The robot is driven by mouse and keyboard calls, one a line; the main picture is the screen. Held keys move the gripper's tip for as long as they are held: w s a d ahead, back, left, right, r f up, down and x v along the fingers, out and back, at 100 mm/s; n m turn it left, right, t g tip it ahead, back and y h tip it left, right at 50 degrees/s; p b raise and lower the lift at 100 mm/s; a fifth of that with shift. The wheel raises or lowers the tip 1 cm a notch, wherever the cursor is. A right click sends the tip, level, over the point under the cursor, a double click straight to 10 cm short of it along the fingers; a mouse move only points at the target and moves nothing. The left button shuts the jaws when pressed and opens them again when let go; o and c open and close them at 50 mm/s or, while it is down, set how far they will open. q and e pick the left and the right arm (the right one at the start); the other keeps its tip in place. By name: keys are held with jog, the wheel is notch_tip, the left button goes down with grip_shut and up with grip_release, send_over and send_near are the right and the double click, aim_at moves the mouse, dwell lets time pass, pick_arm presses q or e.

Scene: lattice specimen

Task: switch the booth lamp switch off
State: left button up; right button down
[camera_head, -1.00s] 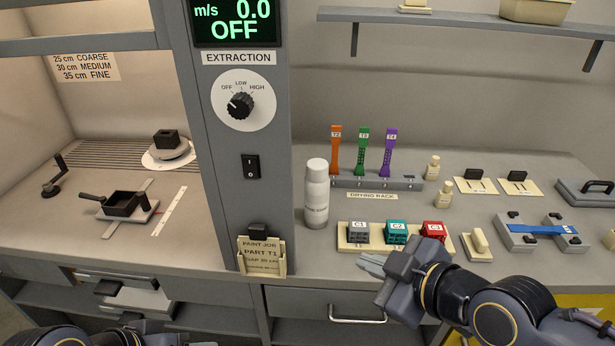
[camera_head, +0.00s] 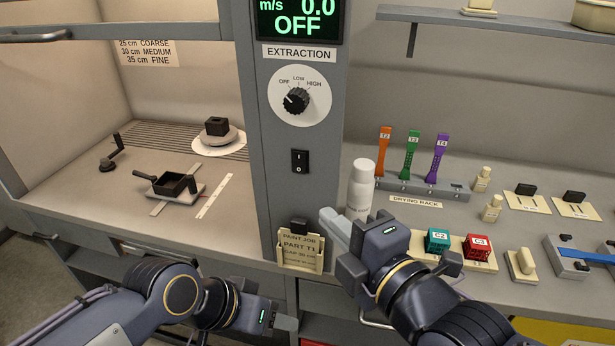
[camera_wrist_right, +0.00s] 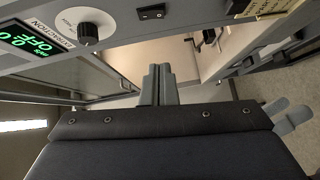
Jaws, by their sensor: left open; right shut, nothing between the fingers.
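The booth lamp switch (camera_head: 300,161) is a black rocker marked I above O on the grey post, below the extraction dial. It also shows at the top of the right wrist view (camera_wrist_right: 152,12). I cannot tell which side of it is pressed in. My right gripper (camera_head: 334,228) is shut and empty, below and right of the switch and apart from it. Its closed fingers show in the right wrist view (camera_wrist_right: 158,84). My left gripper (camera_head: 286,326) is open and low in front of the counter; its fingers show at the right of the wrist view (camera_wrist_right: 290,118).
The extraction dial (camera_head: 296,100) sits above the switch under a display reading OFF. A job card holder (camera_head: 300,252) hangs below the switch. A white bottle (camera_head: 361,188) stands right of the post, behind my right gripper. The drying rack (camera_head: 420,188) is further right.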

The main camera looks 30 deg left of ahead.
jog(key=p, duration=0.3)
send_near(293, 168)
jog(key=a, duration=0.4)
jog(key=w, duration=0.1)
jog(key=w+a+p, duration=0.1)
jog(key=w, duration=0.1)
jog(key=shift+f, duration=0.15)
jog(key=shift+f, duration=0.1)
